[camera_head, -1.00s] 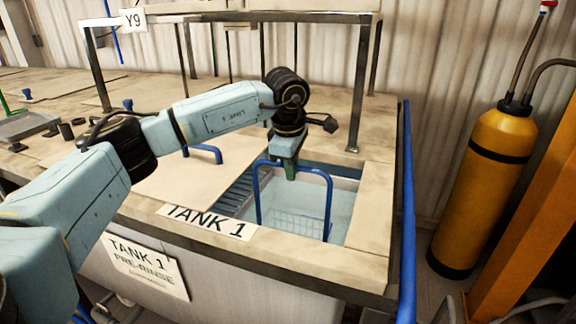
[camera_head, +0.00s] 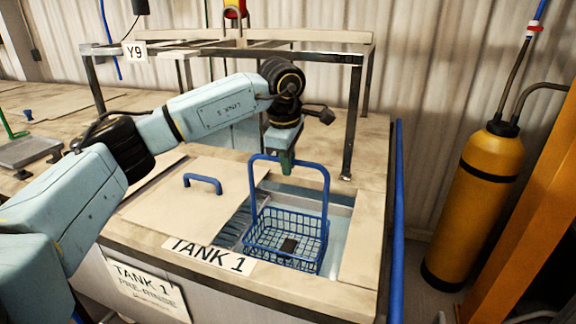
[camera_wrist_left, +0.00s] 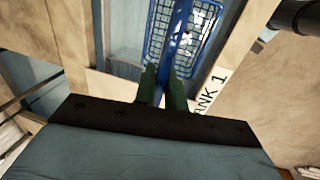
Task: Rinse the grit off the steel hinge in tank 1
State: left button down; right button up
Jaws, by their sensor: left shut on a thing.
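My left gripper (camera_head: 284,160) is shut on the top bar of the blue basket's handle. The blue wire basket (camera_head: 262,240) hangs upright below it, at the opening of tank 1 (camera_head: 340,222), with its upper part above the water. A small dark piece, seemingly the steel hinge (camera_head: 289,245), lies in the basket; grit on it is too small to tell. In the left wrist view the green fingers (camera_wrist_left: 162,90) close on the blue handle, with the basket mesh (camera_wrist_left: 178,35) beyond. My right gripper is not in view.
A lid with a blue handle (camera_head: 203,183) lies left of the opening. A metal frame (camera_head: 355,110) stands behind the tank. A blue rail (camera_head: 397,220) runs along the right edge. A yellow cylinder (camera_head: 480,190) stands at the right.

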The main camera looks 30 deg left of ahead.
pick_arm(q)
notch_tip(320, 180, up, 11)
jog(key=p, duration=0.7)
jog(key=shift+f, duration=0.2)
